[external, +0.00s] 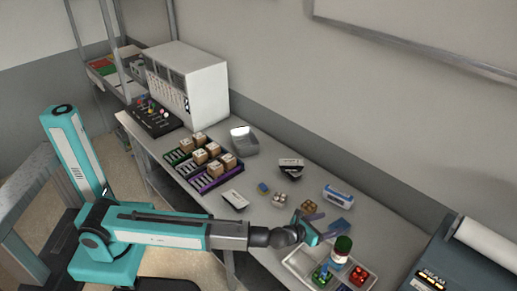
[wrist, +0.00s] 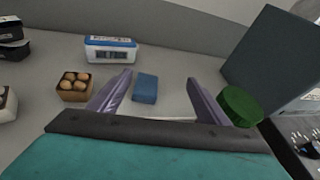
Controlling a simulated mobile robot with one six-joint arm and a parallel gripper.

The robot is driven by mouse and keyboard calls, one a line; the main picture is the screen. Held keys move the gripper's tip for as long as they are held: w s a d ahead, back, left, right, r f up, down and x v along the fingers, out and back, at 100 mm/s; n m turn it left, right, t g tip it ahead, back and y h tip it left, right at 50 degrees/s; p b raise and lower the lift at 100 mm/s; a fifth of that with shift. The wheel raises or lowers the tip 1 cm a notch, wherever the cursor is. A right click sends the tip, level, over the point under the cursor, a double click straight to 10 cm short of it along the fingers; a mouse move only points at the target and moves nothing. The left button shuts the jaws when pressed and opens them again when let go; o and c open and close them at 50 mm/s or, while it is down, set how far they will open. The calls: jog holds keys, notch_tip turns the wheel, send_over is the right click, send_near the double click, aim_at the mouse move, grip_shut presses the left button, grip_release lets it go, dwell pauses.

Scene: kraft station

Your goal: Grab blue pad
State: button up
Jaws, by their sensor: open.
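The blue pad (wrist: 145,88) is a small, flat blue block on the grey tabletop. In the wrist view it lies between my two purple fingers, nearer the left one, with a gap on both sides. In the external view the blue pad (external: 341,227) lies just beyond my gripper (external: 318,217), near the tray. My gripper (wrist: 161,78) is open and empty. I cannot tell how high the fingertips are above the table.
A brown box with round items (wrist: 75,87) stands left of the fingers, and a blue-and-white box (wrist: 110,50) behind. A green-capped bottle (external: 342,250) stands close on the right, by a white tray (external: 293,262). A purple organizer (external: 203,184) is farther left.

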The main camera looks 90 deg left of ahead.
jog(key=g+b, duration=0.1)
jog(key=b, duration=0.1)
send_near(339, 226)
jog(key=s, duration=0.1)
jog(key=s+d+r, duration=0.1)
jog(key=shift+s+m, duration=0.3)
jog(key=shift+m, duration=0.1)
jog(key=shift+x, duration=0.75)
jog(key=shift+p+x, duration=0.95)
jog(key=shift+x, duration=2.65)
jog(key=shift+w, duration=0.15)
jog(key=shift+p+x, duration=0.55)
jog(key=shift+x, duration=0.3)
jog(key=shift+p+x, duration=0.5)
jog(key=shift+x, duration=1.1)
